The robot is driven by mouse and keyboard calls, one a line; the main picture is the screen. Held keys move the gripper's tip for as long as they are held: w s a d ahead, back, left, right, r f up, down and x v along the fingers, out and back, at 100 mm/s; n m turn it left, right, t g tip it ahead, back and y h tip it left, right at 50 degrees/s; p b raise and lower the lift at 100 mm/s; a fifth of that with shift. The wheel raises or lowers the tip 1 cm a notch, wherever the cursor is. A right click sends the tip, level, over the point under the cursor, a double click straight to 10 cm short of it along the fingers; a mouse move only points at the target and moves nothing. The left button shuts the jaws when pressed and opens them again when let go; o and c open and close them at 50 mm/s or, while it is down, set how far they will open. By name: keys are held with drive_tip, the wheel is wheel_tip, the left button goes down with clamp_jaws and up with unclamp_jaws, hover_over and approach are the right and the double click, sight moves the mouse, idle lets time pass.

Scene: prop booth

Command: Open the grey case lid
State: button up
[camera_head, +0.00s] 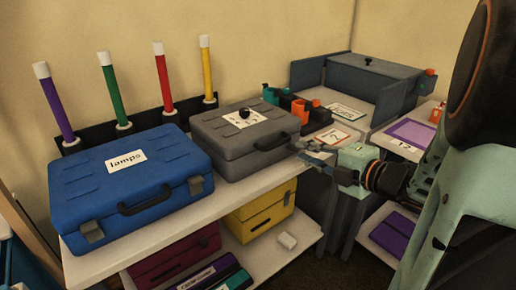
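The grey case (245,139) stands on the white shelf, right of a blue case. Its lid is down. A white label with a small black knob-like object lies on the lid, and a dark handle is on its front. My gripper (303,153) reaches in from the right, with its fingertips close to the front right corner of the grey case. I cannot tell whether the fingertips touch the case. The fingers are small and blurred here, so their opening is unclear.
The blue case (140,178) labelled "lamps" fills the shelf (235,194) to the left. Several coloured sticks stand behind. A dark grey open box (365,80) and orange and teal items are at the right back. Yellow (262,215) and maroon boxes sit below.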

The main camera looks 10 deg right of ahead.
sight(277, 146)
drive_tip(key=x, duration=0.3)
drive_tip(key=b+x, duration=0.1)
drive_tip(key=x, duration=0.3)
drive_tip(key=a+x, duration=0.1)
drive_tip(key=x, duration=0.2)
drive_tip(key=shift+s+a+b, duration=0.1)
drive_tip(key=shift+a+b, duration=0.15)
drive_tip(key=shift+b, duration=0.1)
clamp_jaws()
